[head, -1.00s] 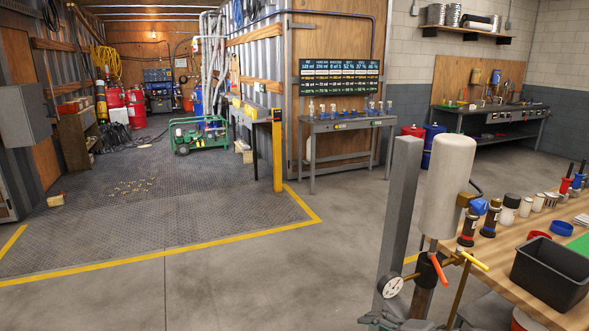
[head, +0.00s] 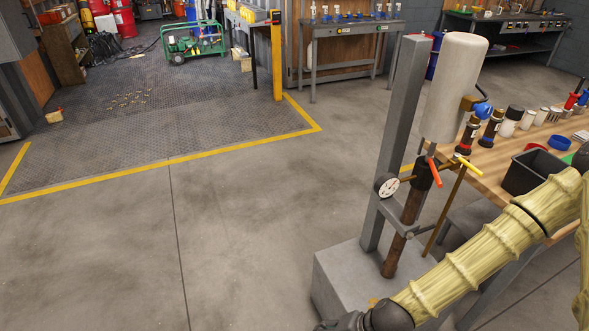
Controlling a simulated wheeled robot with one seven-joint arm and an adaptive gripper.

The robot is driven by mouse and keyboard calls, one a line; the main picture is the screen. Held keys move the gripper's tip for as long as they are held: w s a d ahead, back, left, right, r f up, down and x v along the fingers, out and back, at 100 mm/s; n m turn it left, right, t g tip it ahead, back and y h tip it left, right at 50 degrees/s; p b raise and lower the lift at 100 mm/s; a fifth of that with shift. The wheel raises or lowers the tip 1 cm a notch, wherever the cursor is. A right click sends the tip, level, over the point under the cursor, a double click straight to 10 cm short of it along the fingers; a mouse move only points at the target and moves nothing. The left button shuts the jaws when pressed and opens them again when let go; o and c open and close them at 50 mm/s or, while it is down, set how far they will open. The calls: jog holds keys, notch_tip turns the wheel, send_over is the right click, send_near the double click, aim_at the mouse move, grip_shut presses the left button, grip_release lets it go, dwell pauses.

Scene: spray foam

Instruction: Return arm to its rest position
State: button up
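My arm (head: 481,240), in pale yellow ribbed covering, reaches in from the right edge of the head view towards the bottom middle. Its dark end (head: 390,314) is at the bottom edge, in front of a grey concrete block. My gripper's fingertips are not clearly visible; they seem cut off by the lower edge, so I cannot see if anything is held.
A grey post (head: 397,140) with a white cylinder (head: 454,88), a gauge (head: 387,187) and red and yellow handles stands close beside my arm. A wooden workbench (head: 497,160) bears bottles and a black bin (head: 531,172). The concrete floor (head: 110,260) at left is clear.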

jog(key=s+d+f+n+h, duration=0.3)
jog(key=s+d+f, duration=0.1)
jog(key=d, duration=0.3)
jog(key=s+d+f+n+g+h, duration=0.1)
jog(key=s+d+f+n+h, duration=0.2)
jog(key=s+d, duration=0.4)
jog(key=shift+f, duration=0.8)
jog(key=shift+s, duration=0.1)
